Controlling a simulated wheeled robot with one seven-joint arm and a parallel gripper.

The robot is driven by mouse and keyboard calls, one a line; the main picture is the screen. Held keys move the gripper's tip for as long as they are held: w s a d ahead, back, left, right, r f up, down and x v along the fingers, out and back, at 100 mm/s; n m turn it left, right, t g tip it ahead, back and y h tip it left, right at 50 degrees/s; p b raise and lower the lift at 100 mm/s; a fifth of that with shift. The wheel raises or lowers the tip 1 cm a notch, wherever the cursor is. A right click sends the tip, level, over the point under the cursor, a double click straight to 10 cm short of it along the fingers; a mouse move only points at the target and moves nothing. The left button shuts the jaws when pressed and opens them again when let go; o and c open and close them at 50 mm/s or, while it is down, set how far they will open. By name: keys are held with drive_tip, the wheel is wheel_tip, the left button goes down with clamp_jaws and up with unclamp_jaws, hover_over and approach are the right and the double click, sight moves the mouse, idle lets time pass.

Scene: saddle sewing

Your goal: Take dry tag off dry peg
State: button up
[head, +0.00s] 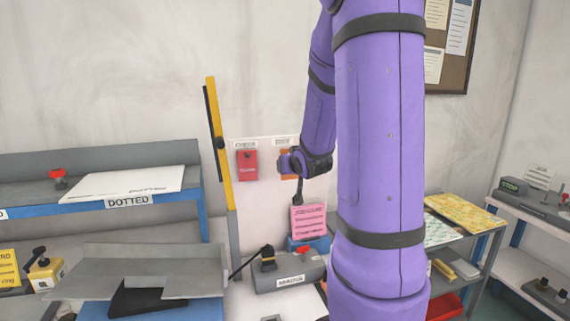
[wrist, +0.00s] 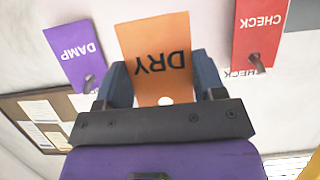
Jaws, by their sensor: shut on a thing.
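The orange dry tag (wrist: 155,50) stands between the two dark blue fingers of my gripper (wrist: 163,82), which is shut on it. It appears upside down in the wrist view and larger than the tags beside it. A pale hole shows near its lower end, with no peg visible in it. I cannot see the dry peg. In the head view, an orange edge of the dry tag (head: 286,170) shows at my gripper (head: 289,163), in front of the white board (head: 262,200); my wrist covers the rest.
The red check tag (wrist: 260,32) hangs on its peg at one side, and the purple damp tag (wrist: 75,55) on its peg at the other. A yellow upright post (head: 219,140) stands left of the board. A pink sheet (head: 308,222) and a grey device (head: 290,272) are below.

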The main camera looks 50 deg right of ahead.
drive_tip(key=shift+s+a+r, duration=0.1)
drive_tip(key=shift+s+a, duration=0.35)
drive_tip(key=shift+s, duration=0.25)
drive_tip(key=shift+s+a, duration=0.45)
drive_tip(key=shift+s, duration=0.25)
